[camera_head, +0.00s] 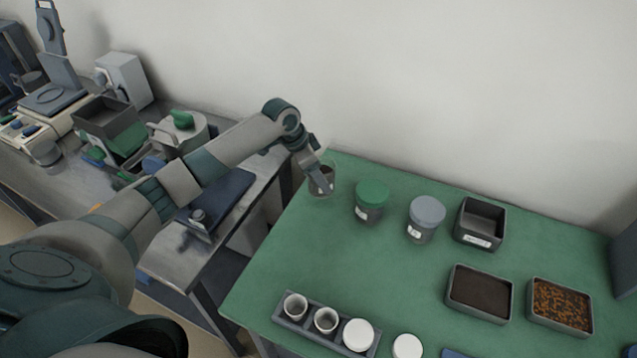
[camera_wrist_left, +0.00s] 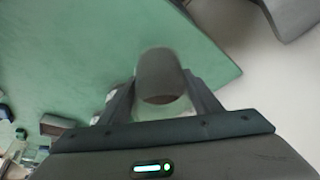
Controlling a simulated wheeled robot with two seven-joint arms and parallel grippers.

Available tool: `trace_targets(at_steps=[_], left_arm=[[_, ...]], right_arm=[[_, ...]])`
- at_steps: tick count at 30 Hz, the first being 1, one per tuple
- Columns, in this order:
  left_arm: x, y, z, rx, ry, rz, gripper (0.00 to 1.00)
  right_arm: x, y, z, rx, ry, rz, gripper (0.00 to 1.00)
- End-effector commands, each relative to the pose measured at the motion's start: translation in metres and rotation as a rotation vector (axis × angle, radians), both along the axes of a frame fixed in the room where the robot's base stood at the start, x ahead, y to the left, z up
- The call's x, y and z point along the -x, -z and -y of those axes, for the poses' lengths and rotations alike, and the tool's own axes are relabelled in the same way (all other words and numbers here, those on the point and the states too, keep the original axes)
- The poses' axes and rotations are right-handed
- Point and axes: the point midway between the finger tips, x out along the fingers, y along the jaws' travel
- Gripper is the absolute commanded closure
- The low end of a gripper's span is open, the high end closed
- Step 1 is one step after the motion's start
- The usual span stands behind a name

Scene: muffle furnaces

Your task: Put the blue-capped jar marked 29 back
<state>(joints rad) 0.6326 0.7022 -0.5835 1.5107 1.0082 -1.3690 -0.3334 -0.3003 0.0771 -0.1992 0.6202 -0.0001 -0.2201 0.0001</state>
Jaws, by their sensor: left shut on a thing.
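My left gripper (camera_head: 324,184) is at the far left corner of the green table (camera_head: 330,245). It is shut on a clear jar (camera_head: 316,187) with dark brown contents; no cap shows on it. In the left wrist view this jar (camera_wrist_left: 162,78) sits between the fingers of the gripper (camera_wrist_left: 160,92). I cannot tell whether it touches the table. A jar with a grey-blue cap (camera_head: 427,212) and a white label stands upright to the right. A green-capped jar (camera_head: 372,196) stands between them. No label number is readable. My right gripper is not in view.
An empty grey tray (camera_head: 480,222), a dark-powder tray (camera_head: 480,292) and an orange-brown granule tray (camera_head: 560,304) stand at right. A rack (camera_head: 310,334) with small crucibles and a white lid (camera_head: 407,346) are in front. A cluttered bench (camera_head: 170,250) stands left; the table's middle is clear.

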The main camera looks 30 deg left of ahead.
Motion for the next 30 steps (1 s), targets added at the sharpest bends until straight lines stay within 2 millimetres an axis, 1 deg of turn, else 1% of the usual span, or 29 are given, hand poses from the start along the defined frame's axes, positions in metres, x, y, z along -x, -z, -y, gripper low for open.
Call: trace_targets(at_steps=[4, 6, 12, 16, 28, 29, 30], left_arm=[[0.0, 0.0, 0.0, 0.001, 0.0, 0.001, 0.77], [0.0, 0.003, 0.0, 0.001, 0.0, -0.001, 0.77], [0.0, 0.024, 0.001, 0.002, -0.001, -0.002, 0.77], [0.0, 0.035, 0.0, 0.0, 0.0, 0.0, 0.77], [0.0, 0.04, 0.0, 0.0, 0.0, 0.001, 0.77], [0.0, 0.04, 0.0, 0.0, 0.0, 0.0, 0.35], [0.0, 0.04, 0.0, 0.0, 0.0, 0.0, 0.26]], right_arm=[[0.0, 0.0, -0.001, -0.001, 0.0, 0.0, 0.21], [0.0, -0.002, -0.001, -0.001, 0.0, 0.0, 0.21], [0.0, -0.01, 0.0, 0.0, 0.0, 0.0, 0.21], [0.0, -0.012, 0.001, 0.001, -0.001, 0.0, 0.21], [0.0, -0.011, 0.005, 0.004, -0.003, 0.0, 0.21], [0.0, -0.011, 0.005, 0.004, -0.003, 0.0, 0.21], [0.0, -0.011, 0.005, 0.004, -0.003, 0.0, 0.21]])
